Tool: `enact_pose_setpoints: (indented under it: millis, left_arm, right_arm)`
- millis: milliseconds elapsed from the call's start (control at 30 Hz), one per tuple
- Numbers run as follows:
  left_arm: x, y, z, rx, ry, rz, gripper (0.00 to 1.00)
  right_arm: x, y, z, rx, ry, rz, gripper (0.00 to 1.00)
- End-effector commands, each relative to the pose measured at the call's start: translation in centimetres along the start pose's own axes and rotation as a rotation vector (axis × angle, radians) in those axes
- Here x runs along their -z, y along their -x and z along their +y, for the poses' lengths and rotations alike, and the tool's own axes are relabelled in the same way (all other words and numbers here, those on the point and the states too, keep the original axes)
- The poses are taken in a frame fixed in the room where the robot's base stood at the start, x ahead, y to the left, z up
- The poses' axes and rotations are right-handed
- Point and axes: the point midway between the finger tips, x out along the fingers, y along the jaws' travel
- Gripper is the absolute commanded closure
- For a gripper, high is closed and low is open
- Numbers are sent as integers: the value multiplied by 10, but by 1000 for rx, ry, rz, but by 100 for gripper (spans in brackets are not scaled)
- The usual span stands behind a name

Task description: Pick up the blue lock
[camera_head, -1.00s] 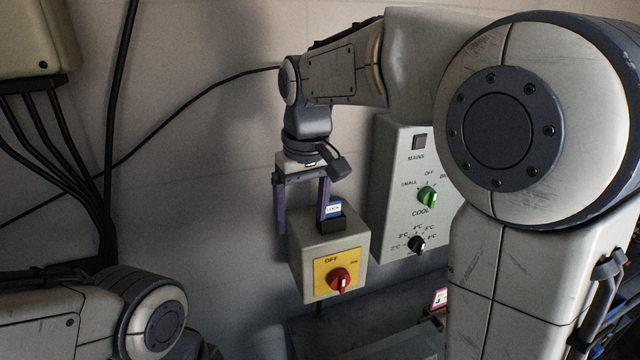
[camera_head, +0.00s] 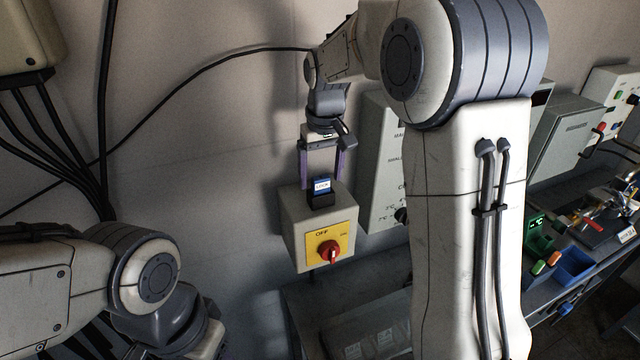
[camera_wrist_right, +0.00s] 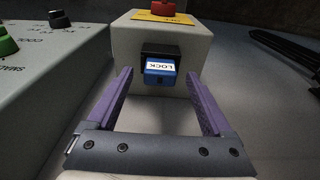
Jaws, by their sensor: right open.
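The blue lock (camera_head: 321,185) with a white "LOCK" label sits in a black holder (camera_head: 321,199) on top of the grey switch box (camera_head: 292,232). My right gripper (camera_head: 321,178) is open just above the box, pointing down, with one finger on each side of the lock. In the right wrist view the lock (camera_wrist_right: 160,70) lies between and a little beyond the purple fingers (camera_wrist_right: 166,88), with a gap on both sides. I see no contact. My left arm shows at the lower left, but its gripper is out of view.
The switch box has a red knob (camera_head: 329,251) on a yellow plate. A grey control panel (camera_head: 379,165) stands close to its right, partly behind my right arm. A bench (camera_head: 572,240) with a blue bin (camera_head: 575,265) is at the right. Black cables hang at the left.

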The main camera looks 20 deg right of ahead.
Motion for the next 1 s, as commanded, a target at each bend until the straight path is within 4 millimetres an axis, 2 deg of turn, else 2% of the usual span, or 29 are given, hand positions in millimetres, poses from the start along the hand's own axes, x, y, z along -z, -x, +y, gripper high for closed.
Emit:
enact_pose_setpoints:
  millis: [133,367,500,600,867,1000]
  left_arm:
    - [0,3,0,0,0,0,50]
    - [0,3,0,0,0,0,50]
    - [0,3,0,0,0,0,50]
    - [0,3,0,0,0,0,50]
    - [0,2,0,0,0,0,50]
    - [0,-2,0,0,0,0,50]
  right_arm:
    - [-1,-13,0,0,0,-1,15]
    - [0,-15,0,0,0,1,15]
    - [0,-14,0,0,0,2,69]
    - [0,-14,0,0,0,2,100]
    - [0,-12,0,0,0,3,100]
    - [3,2,0,-1,0,8,100]
